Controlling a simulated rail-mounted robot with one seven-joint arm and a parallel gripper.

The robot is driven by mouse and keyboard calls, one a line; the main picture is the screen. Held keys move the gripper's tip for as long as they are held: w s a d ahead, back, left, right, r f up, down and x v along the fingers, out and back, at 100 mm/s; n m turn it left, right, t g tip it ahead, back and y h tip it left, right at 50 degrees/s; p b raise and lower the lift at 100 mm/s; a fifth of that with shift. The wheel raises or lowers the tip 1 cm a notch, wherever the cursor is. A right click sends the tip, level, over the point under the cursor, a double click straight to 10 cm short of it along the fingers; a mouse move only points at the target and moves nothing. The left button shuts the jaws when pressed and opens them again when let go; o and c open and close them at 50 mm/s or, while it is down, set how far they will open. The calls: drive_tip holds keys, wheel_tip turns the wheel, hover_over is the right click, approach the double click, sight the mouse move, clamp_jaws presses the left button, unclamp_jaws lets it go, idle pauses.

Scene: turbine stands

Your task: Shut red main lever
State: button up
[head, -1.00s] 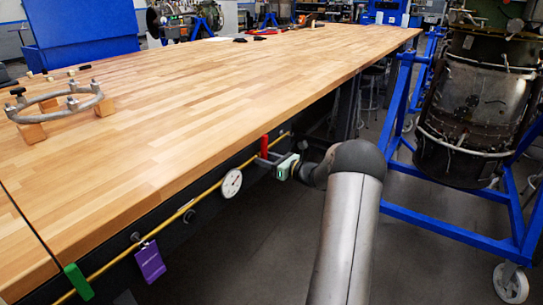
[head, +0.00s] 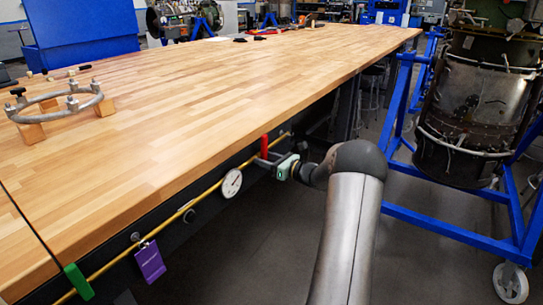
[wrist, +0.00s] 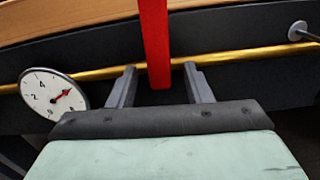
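The red main lever (head: 264,146) stands upright on the yellow pipe along the table's side, its top close to the table edge. In the wrist view the red lever (wrist: 156,42) comes down from the top between the two grey fingers. My gripper (wrist: 160,80) is open, with one finger on each side of the lever and a visible gap on both sides. In the head view my gripper (head: 270,160) is at the lever's lower part, partly hiding the lever's base.
The yellow pipe (head: 107,266) carries a round dial gauge (head: 231,184) left of the lever. Further left are a purple tag (head: 150,262) and a green lever (head: 78,281). The wooden tabletop (head: 210,100) overhangs the pipe. A blue wheeled stand (head: 450,232) is at the right.

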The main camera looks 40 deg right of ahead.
sight(266, 159)
drive_tip(key=shift+o, duration=0.8)
drive_tip(key=shift+s, duration=0.1)
drive_tip(key=shift+p+v, duration=0.35)
drive_tip(key=shift+v, duration=2.1)
